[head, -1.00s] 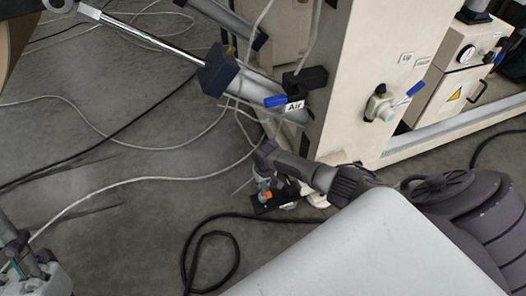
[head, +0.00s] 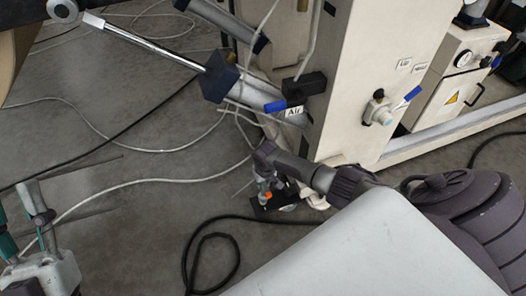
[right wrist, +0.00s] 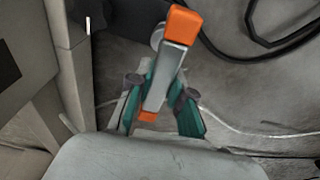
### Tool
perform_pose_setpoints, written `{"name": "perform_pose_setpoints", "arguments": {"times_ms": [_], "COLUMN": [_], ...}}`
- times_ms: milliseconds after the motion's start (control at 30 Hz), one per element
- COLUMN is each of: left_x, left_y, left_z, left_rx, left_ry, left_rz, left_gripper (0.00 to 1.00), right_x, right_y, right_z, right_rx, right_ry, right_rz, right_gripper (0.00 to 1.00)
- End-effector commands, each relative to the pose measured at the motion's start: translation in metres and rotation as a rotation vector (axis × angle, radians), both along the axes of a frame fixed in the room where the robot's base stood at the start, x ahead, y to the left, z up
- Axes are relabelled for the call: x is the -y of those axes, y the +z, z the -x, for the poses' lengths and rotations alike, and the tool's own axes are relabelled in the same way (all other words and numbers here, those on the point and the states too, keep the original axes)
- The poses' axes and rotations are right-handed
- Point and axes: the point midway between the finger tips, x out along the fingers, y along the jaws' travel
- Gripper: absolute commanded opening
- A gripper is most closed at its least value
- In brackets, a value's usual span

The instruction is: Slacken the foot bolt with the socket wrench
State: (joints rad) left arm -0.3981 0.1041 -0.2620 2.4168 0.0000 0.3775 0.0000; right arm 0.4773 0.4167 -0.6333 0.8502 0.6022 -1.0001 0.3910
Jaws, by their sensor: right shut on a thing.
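The socket wrench (right wrist: 165,75) shows in the right wrist view as a grey bar with orange ends, between the teal fingers of my right gripper (right wrist: 160,105). My right gripper (head: 266,192) is shut on it. In the head view the gripper is low by the floor at the base of the cream machine, and a small orange spot of the wrench shows there. I cannot make out the foot bolt; the gripper and wrench cover that area. My left gripper (head: 25,222) is at the left edge of the head view, fingers apart, with nothing visible between them.
The cream machine frame (head: 350,90) stands just behind the right gripper, with a blue-handled Air valve (head: 283,105) above it. A black cable (head: 205,235) loops on the floor in front. Pale hoses cross the grey floor at left.

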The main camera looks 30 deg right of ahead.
Motion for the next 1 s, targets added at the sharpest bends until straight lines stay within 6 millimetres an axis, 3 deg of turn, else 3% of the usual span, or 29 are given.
{"name": "perform_pose_setpoints", "arguments": {"times_ms": [1000], "left_x": [0.003], "left_y": [-0.048], "left_z": [-0.038], "left_rx": [-0.361], "left_ry": [0.020], "left_rz": [-0.105], "left_gripper": [0.40], "right_x": [0.000], "right_y": [0.016], "right_z": [-0.001], "right_rx": [0.001], "right_ry": [0.000], "right_rz": [-0.001], "right_gripper": [0.00]}}
